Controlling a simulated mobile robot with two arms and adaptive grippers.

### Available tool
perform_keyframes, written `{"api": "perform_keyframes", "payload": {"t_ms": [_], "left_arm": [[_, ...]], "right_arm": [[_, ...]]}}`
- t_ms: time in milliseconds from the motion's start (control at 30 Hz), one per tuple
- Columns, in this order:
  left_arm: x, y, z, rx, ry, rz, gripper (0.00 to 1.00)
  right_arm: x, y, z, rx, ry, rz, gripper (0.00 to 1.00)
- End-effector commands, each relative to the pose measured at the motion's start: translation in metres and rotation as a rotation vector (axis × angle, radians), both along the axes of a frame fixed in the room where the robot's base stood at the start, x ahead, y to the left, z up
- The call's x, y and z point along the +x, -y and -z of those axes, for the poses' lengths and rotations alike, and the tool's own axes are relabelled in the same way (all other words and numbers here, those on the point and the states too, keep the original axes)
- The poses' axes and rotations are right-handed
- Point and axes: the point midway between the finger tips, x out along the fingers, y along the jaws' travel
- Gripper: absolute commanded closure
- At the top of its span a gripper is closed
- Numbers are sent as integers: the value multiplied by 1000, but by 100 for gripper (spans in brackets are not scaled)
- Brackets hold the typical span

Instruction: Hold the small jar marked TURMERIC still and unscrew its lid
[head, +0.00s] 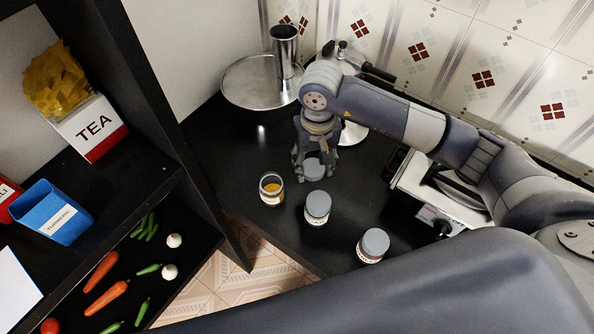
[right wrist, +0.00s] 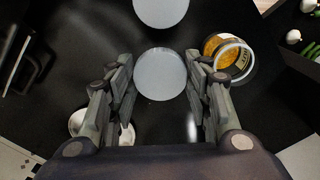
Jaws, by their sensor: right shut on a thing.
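My right gripper (head: 311,175) is over the black counter at the back, shut on a round grey lid (right wrist: 160,75). The lid also shows in the head view (head: 315,165), and I see no glass body under it. Just left of the gripper in the head view stands a small open glass jar (head: 271,189) with orange-yellow contents, upright and apart from the fingers. It also shows in the right wrist view (right wrist: 229,56), at the right. Its label is too small to read. My left gripper is not in view.
Two lidded jars, one near (head: 317,208) and one further right (head: 373,246), stand by the counter's front edge. A round metal tray (head: 243,85) with a steel cup (head: 285,52) is behind. A stove-like appliance (head: 425,195) is at right. Shelves at left hold a TEA box (head: 92,128) and vegetables.

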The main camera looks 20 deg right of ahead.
Motion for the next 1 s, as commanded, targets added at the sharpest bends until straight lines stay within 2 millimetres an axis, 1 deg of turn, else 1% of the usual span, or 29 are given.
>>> {"api": "perform_keyframes", "payload": {"t_ms": [67,300,467,600,700,800,1000], "left_arm": [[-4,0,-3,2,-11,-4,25],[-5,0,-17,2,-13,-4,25],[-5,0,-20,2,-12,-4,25],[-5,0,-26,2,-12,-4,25],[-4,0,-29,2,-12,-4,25],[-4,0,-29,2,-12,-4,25],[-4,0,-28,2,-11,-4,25]], "right_arm": [[-2,2,7,-1,-5,3,83],[-2,2,49,0,-6,4,83],[-1,2,64,1,-3,3,83],[-2,1,84,1,-6,4,83],[-1,2,96,0,-3,4,83],[-1,2,100,1,-1,2,83],[-1,2,101,0,0,2,83]]}}
